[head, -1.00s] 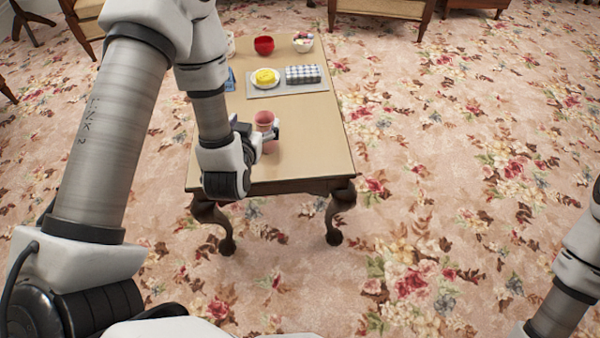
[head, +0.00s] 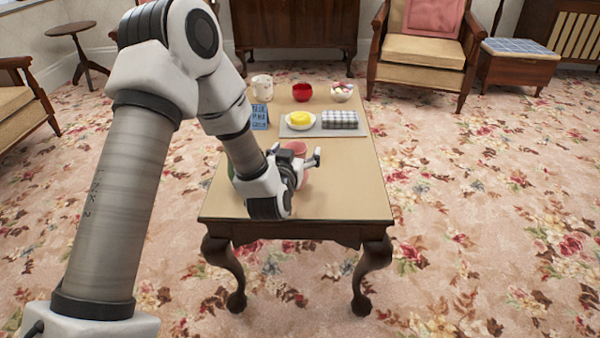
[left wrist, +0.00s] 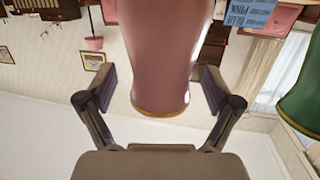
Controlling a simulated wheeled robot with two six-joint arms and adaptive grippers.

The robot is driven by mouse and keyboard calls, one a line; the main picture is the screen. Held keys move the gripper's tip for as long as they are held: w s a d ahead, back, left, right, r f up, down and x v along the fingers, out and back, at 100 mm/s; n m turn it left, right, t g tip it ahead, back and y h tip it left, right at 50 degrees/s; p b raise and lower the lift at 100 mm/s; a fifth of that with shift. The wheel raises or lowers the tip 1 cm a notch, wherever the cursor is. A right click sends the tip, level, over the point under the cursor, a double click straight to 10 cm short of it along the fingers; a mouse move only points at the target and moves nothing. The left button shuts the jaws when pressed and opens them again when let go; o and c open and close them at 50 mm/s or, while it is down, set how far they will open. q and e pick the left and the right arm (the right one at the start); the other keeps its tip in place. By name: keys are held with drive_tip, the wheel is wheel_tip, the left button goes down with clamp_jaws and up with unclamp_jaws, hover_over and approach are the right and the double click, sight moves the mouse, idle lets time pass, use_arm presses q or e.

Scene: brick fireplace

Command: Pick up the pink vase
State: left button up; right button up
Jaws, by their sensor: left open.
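The pink vase (head: 298,148) stands on the wooden table (head: 345,195), partly hidden behind my left gripper (head: 298,157) in the head view. In the left wrist view the vase (left wrist: 158,55) is large and central, its gold-edged end toward the palm. My left gripper (left wrist: 155,90) is open, with one finger on each side of the vase. Gaps show between the vase and both fingers, so they look apart from it. My right gripper is not in view.
A grey tray (head: 296,132) with a yellow item on a plate and a checked box lies behind the vase. A red bowl (head: 302,92), a white bowl (head: 342,92), a mug (head: 262,87) and a blue sign (head: 260,116) stand farther back. A green object (left wrist: 303,95) is close by.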

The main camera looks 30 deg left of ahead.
use_arm(q)
drive_tip(key=shift+s, duration=0.1)
drive_tip(key=c, duration=1.4)
drive_tip(key=shift+r, duration=0.1)
